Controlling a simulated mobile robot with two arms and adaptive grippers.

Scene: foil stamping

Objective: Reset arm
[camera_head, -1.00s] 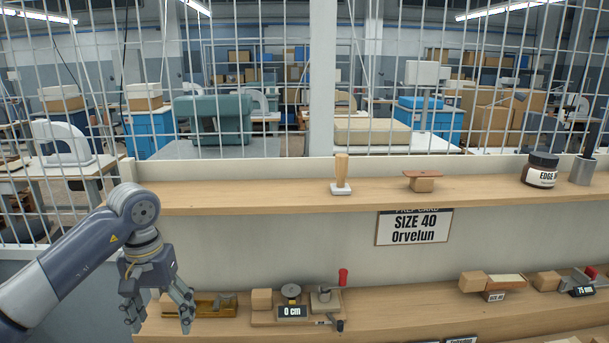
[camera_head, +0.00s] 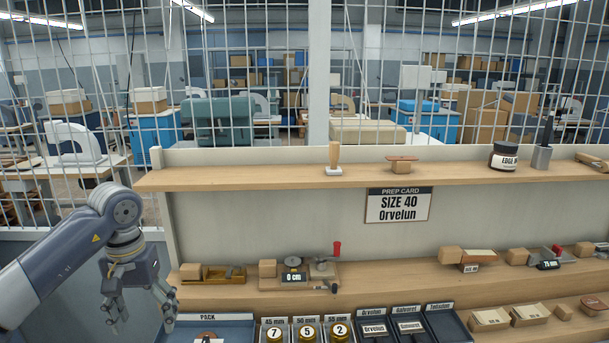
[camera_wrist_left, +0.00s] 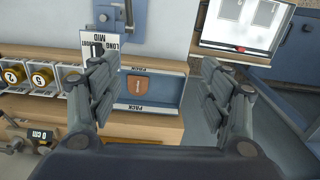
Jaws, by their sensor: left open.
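My left gripper (camera_head: 140,303) hangs at the left of the head view, in front of the left end of the shelves. Its fingers are spread and nothing is between them. In the left wrist view the open fingers (camera_wrist_left: 167,95) frame a blue PACK tray (camera_wrist_left: 169,89), which lies beyond them. A brown leather-coloured piece (camera_wrist_left: 145,82) lies in that tray. The same PACK tray shows in the head view (camera_head: 240,328), cut by the bottom edge. My right gripper is not in view.
A shelf (camera_head: 260,177) holds a wooden-handled stamp (camera_head: 334,158) and a dark jar (camera_head: 503,156). A lower shelf (camera_head: 400,277) carries a 0 cm device (camera_head: 293,276) and wooden blocks. Numbered gold rolls (camera_head: 307,332) and labelled trays (camera_head: 374,327) stand below. A wire mesh (camera_head: 250,70) rises behind.

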